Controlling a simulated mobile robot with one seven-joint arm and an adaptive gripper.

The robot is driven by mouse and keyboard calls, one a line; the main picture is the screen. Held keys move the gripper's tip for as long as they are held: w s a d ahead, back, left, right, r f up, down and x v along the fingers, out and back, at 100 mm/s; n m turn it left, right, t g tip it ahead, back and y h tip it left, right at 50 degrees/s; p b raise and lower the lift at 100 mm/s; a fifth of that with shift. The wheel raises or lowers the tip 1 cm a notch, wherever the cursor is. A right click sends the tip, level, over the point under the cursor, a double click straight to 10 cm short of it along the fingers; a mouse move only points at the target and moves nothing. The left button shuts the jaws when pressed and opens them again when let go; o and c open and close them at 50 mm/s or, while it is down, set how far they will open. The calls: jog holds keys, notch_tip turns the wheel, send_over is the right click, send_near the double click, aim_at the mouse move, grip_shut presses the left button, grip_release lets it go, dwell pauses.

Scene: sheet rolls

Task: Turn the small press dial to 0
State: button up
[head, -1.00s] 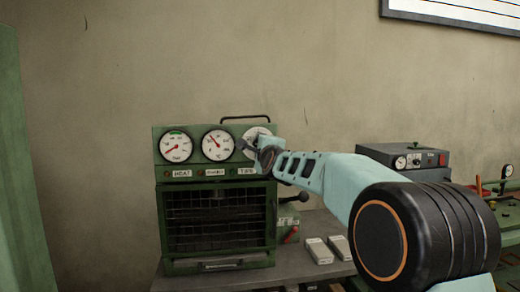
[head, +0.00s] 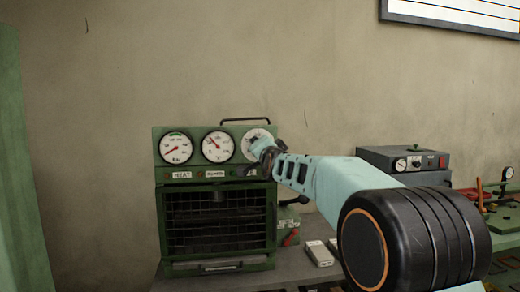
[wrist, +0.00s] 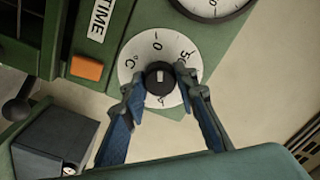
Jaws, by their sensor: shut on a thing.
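The small press dial (wrist: 133,79) is a round white face with dark figures and a black knob (wrist: 160,79) at its middle. In the wrist view a pale mark shows on the knob, and a 0 is printed above it; exactly where the mark points is hard to tell. My gripper (wrist: 160,78) has one finger on each side of the knob and is shut on it. In the head view my gripper (head: 264,150) is at the press's rightmost dial (head: 250,135), partly covering it. The knob is hidden there.
The green press (head: 160,220) carries two other gauges, the left one (head: 176,148) and the middle one (head: 218,147). A TIME label (wrist: 102,18) and an orange block (wrist: 87,67) sit beside the dial. A pale box (head: 319,253) lies on the bench right of the press.

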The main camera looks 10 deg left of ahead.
jog(key=shift+n, duration=0.6)
jog(key=o, duration=1.2)
jog(key=shift+c, duration=0.2)
jog(key=v, duration=1.2)
